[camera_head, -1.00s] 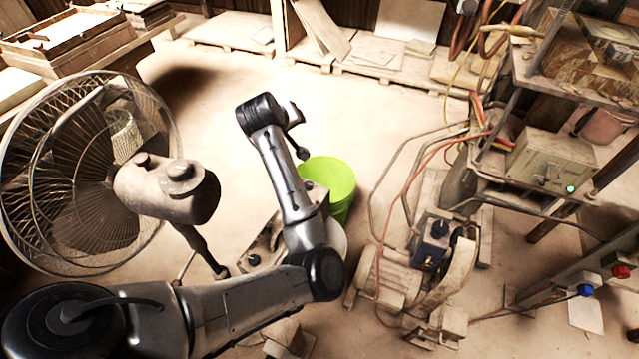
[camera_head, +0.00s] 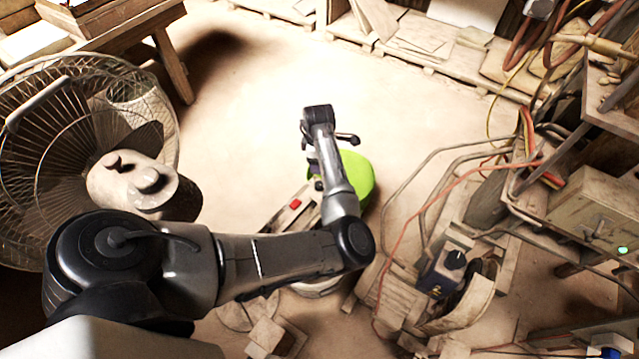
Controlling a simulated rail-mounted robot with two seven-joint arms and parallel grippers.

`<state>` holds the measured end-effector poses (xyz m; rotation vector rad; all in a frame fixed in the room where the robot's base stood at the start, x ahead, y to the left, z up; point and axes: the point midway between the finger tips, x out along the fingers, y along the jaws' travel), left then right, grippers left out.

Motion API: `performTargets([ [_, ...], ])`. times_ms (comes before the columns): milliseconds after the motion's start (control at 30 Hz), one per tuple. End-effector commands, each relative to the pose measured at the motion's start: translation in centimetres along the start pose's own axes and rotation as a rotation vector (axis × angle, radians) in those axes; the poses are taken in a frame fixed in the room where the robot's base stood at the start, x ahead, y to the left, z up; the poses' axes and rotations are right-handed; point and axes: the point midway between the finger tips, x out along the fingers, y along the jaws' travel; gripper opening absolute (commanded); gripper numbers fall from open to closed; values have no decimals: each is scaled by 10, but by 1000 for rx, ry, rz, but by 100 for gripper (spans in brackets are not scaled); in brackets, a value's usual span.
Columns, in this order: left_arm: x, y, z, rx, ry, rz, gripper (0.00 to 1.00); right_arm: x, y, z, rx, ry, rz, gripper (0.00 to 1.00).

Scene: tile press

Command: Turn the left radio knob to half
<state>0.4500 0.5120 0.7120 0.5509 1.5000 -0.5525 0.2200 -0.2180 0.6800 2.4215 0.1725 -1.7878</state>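My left arm comes in from the left and bends upward at the elbow. Its far end with the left gripper (camera_head: 322,125) is over the open floor, near a green bucket (camera_head: 357,177). The fingers are small and seen from above and behind, so their opening does not show. A dusty, tan object with a red part (camera_head: 295,203) and a dark knob-like part (camera_head: 318,185) lies partly behind my forearm; it may be the radio, but I cannot tell. No left radio knob can be made out clearly. My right gripper is not in view.
A large caged fan (camera_head: 75,150) stands at the left, close to my upper arm. A machine with a dark blue box and black knob (camera_head: 440,272) stands at the lower right, with hoses and metal tubes around it. The floor (camera_head: 250,110) beyond is clear.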

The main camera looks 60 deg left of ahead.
Motion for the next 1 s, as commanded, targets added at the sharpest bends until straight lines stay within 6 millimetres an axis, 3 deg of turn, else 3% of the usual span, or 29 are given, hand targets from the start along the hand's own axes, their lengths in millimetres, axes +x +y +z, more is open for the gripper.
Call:
performTargets([
  [600,106,0,-1,-4,0,-1,61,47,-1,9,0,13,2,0],
  [1000,134,0,0,-4,-1,1,61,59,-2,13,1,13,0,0],
])
